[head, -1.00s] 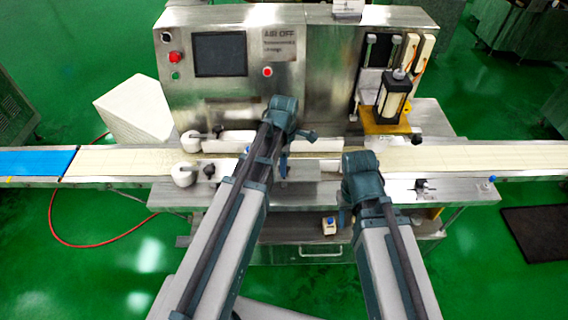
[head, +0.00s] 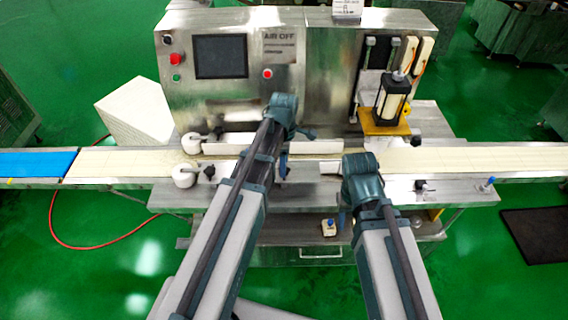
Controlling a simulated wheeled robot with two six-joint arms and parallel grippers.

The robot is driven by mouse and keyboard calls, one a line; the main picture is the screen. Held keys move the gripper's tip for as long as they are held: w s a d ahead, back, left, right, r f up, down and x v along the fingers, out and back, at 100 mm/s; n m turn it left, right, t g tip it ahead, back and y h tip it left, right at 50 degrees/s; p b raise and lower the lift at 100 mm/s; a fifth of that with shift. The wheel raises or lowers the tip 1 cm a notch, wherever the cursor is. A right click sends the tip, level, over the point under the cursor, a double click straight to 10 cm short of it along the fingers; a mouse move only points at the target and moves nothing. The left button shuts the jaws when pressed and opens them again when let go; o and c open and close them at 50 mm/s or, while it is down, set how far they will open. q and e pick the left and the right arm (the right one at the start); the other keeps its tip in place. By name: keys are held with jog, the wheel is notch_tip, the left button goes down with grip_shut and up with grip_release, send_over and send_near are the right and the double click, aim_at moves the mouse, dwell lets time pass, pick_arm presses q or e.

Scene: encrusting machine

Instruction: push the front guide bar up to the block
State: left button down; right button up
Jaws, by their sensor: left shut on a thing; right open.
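My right gripper (head: 344,212) is open and empty, in front of the belt near the machine's front edge. I cannot make out the block clearly; the area around my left wrist is hidden.
White rollers (head: 184,175) stand at the left end of the bars. A black and clear cylinder unit on a yellow base (head: 385,128) stands at the right. The control panel screen (head: 220,57) is behind. The belt is clear on the right (head: 460,160).

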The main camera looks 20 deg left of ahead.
pick_arm(q)
jog(key=shift+w+a+t, duration=0.15)
jog(key=shift+w, duration=0.35)
jog(key=shift+w+a+t, duration=0.15)
jog(key=shift+w, duration=0.35)
jog(key=shift+c, duration=1.8)
grip_release()
jog(key=shift+w, duration=0.1)
jog(key=shift+r, duration=0.1)
jog(key=shift+s+r+p, duration=0.2)
jog(key=shift+r+p, duration=0.35)
jog(key=shift+p, duration=0.15)
notch_tip(320, 180, up, 13)
jog(key=p, duration=1.2)
jog(key=shift+s+d+f+p, duration=0.15)
jog(key=shift+s+f+p, duration=0.05)
jog(key=shift+p, duration=0.1)
